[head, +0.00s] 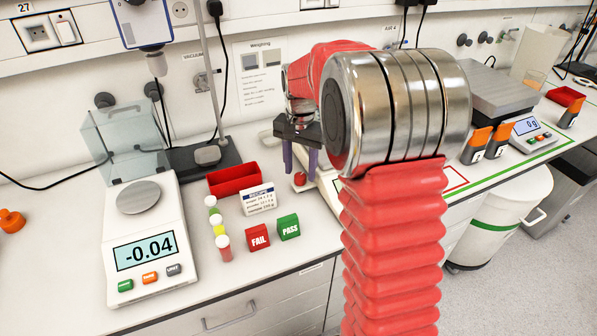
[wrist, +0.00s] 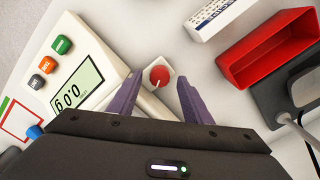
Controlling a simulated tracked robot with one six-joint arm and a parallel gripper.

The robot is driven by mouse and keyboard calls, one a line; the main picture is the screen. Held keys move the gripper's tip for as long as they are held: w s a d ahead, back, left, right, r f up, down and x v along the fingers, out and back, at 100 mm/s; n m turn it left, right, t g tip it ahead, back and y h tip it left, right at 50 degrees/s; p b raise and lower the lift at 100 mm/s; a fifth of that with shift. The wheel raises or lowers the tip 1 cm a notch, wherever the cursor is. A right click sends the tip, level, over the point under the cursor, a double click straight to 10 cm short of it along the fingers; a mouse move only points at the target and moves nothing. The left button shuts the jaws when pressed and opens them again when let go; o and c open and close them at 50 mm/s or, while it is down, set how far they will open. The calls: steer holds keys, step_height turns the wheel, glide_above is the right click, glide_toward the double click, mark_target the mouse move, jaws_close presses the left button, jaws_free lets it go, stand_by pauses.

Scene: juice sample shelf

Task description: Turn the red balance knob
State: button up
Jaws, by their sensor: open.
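The red balance knob (wrist: 159,76) is round with a white pointer line and sits on a pale base beside a white balance (wrist: 68,68) with a lit display. In the head view the knob (head: 299,180) shows low between my fingertips; most of that balance is hidden behind my arm. My gripper (wrist: 160,78) is open and points down, with its purple fingers on either side of the knob and gaps visible. In the head view my gripper (head: 301,171) appears just above or around the knob; its exact height is unclear. No contact is visible.
A red tray (head: 235,180), a recipe card (head: 258,199), FAIL (head: 257,238) and PASS (head: 289,227) blocks and small vials (head: 219,229) stand left of my gripper. Another balance (head: 146,254) reads -0.04 farther left. A stand base (head: 200,157) lies behind the tray.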

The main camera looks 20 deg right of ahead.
steer(key=shift+f, duration=0.7)
steer(key=shift+c, duration=0.4)
steer(key=c, duration=0.9)
steer(key=shift+a, duration=0.3)
steer(key=shift+c, duration=0.4)
steer(key=shift+d, duration=0.25)
steer(key=shift+r+n, duration=0.1)
steer(key=shift+n, duration=0.2)
